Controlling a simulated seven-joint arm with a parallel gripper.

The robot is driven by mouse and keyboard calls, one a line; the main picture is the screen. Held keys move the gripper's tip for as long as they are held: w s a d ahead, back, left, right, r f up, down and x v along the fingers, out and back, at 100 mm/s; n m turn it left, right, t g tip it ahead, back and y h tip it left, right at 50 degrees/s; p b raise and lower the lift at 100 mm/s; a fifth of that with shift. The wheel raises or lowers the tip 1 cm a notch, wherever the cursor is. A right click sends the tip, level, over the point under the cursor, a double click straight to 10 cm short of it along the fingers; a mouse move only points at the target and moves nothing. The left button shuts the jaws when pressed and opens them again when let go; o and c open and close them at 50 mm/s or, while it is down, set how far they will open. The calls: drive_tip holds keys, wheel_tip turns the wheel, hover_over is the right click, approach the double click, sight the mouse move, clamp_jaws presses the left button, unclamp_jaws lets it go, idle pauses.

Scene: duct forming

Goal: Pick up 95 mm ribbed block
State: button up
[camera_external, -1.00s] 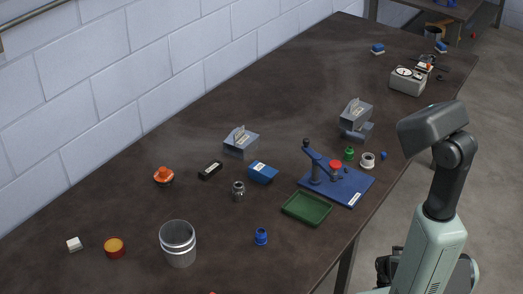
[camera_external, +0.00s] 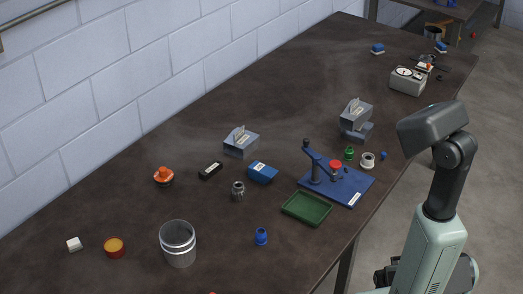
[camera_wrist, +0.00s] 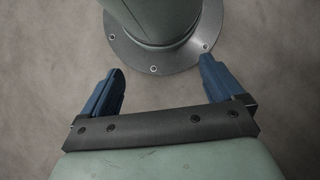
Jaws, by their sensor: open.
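Two grey blocks with raised labelled tops stand on the dark bench in the external view, one near the middle (camera_external: 240,144) and one farther right (camera_external: 356,113), which sits on or against another grey piece (camera_external: 357,132). I cannot make out ribs or a size marking, so I cannot tell which is the 95 mm ribbed block. My gripper (camera_wrist: 161,66) shows in the wrist view with its two blue fingers wide apart and nothing between them. It faces my own base and the floor, away from the bench things. The external view does not show its fingers.
On the bench (camera_external: 110,195) are a blue press (camera_external: 347,190), a green tray (camera_external: 307,208), a metal can (camera_external: 178,244), a blue box (camera_external: 262,172), a black box (camera_external: 210,170), an orange-topped item (camera_external: 163,176) and a dial scale (camera_external: 406,82). The left back is clear; a wall borders it.

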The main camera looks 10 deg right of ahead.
drive_tip(key=c, duration=0.4)
drive_tip(key=shift+c, duration=0.2)
